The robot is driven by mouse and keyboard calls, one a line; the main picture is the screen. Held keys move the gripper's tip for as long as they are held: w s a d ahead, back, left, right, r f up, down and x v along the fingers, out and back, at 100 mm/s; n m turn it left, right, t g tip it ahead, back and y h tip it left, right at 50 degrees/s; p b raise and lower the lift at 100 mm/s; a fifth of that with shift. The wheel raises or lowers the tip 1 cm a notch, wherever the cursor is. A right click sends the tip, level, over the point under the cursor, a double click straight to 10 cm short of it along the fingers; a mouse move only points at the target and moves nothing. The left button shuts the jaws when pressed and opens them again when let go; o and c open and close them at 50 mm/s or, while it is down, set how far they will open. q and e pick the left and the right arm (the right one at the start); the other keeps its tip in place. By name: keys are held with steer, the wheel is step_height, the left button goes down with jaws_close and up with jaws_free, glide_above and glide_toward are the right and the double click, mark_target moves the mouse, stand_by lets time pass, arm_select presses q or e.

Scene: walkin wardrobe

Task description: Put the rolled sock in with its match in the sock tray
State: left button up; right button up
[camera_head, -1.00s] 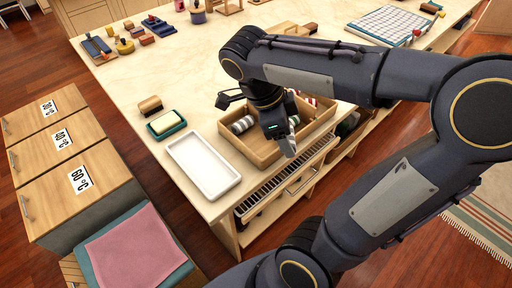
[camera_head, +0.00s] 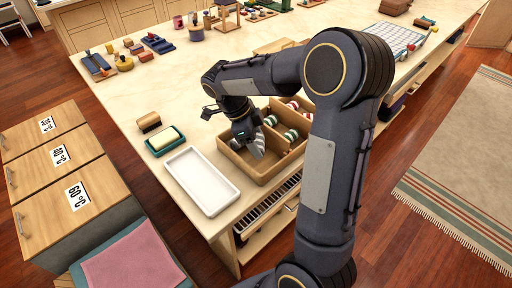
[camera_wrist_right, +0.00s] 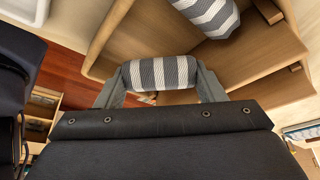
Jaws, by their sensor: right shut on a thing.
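My right gripper (camera_head: 254,148) is over the left part of the wooden sock tray (camera_head: 237,164). It is shut on a grey-and-white striped rolled sock (camera_wrist_right: 160,73), held crosswise between its fingers in the wrist view. A second rolled sock with the same grey-and-white stripes (camera_wrist_right: 207,15) lies in a tray compartment, a little apart from the held one. In the head view my gripper and wrist hide that part of the tray. Other rolled socks, green-striped (camera_head: 271,120) and red-striped (camera_head: 293,104), lie in other compartments. My left gripper is out of view.
An empty white tray (camera_head: 202,181) stands left of the sock tray, near the table edge. A soap dish (camera_head: 166,141) and a wooden brush (camera_head: 149,122) are behind it. Tray walls and dividers stand close around my gripper. The table middle is mostly clear.

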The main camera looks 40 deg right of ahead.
steer(key=shift+w+f, duration=0.15)
steer(key=shift+f, duration=1.55)
steer(key=o, duration=1)
steer(key=shift+r, duration=0.1)
steer(key=p+v, duration=0.1)
steer(key=v, duration=1)
steer(key=s+a+n+t+y, duration=0.2)
steer(key=s+a+n, duration=0.1)
steer(key=s+n, duration=0.3)
steer(key=s+a+n+t+y, duration=0.2)
steer(key=s+a+n+t, duration=0.1)
steer(key=s+n, duration=0.4)
steer(key=s+a+f+n+t+y, duration=0.1)
steer(key=s+a+n+t+y, duration=0.2)
steer(key=s+n, duration=0.3)
steer(key=shift+s+a+f+n, duration=0.1)
steer(key=shift+s+a+n, duration=0.1)
steer(key=shift+n, duration=0.7)
steer(key=shift+s+a+r+n, duration=0.1)
steer(key=shift+a+n, duration=0.15)
steer(key=shift+n, duration=0.65)
steer(key=shift+s+a+f+n, duration=0.1)
steer(key=shift+a+n, duration=0.1)
steer(key=shift+n, duration=0.7)
